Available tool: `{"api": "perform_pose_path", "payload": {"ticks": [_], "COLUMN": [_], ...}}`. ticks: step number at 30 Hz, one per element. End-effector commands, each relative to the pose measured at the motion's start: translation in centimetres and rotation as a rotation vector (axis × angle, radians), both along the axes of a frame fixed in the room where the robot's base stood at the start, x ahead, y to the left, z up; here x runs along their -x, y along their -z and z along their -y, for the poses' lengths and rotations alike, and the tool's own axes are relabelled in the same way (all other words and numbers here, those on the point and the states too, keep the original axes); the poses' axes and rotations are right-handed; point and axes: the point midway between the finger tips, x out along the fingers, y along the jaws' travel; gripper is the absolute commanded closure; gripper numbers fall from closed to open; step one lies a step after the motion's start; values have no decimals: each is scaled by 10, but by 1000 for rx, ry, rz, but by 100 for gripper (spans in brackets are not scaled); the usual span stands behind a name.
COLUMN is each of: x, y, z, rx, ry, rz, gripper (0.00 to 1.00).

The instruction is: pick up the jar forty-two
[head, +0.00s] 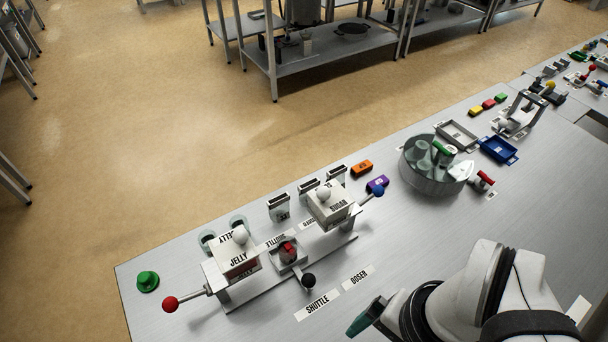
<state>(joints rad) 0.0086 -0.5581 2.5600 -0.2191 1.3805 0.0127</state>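I cannot pick out the jar forty-two for certain; no number is readable at this size. Candidates are small clear jars (208,240) behind the jelly box and several labelled glass containers (279,208) in a row along the table's far edge. A round clear-walled vessel (432,182) at the centre right holds several pale jar-like pieces and a green-topped one. My arm fills the lower right. My gripper (366,317) shows only as a dark green tip at its left end, over the front of the table and apart from all these things; its fingers cannot be made out.
The jelly box (235,257) and sugar box (332,204) stand on a rail with ball-ended levers. A green button (148,281) sits at the left corner. A blue tray (498,150) lies right.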

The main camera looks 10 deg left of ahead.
Motion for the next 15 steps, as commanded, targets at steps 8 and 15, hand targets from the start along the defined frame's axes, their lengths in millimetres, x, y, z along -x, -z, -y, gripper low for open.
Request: {"api": "perform_pose_path", "payload": {"ticks": [8,15], "x": [-117,-203], "y": [-21,16], "z": [-57,-179], "rx": [66,125], "ry": [-527,-1060], "rz": [39,98], "gripper": [8,8]}}
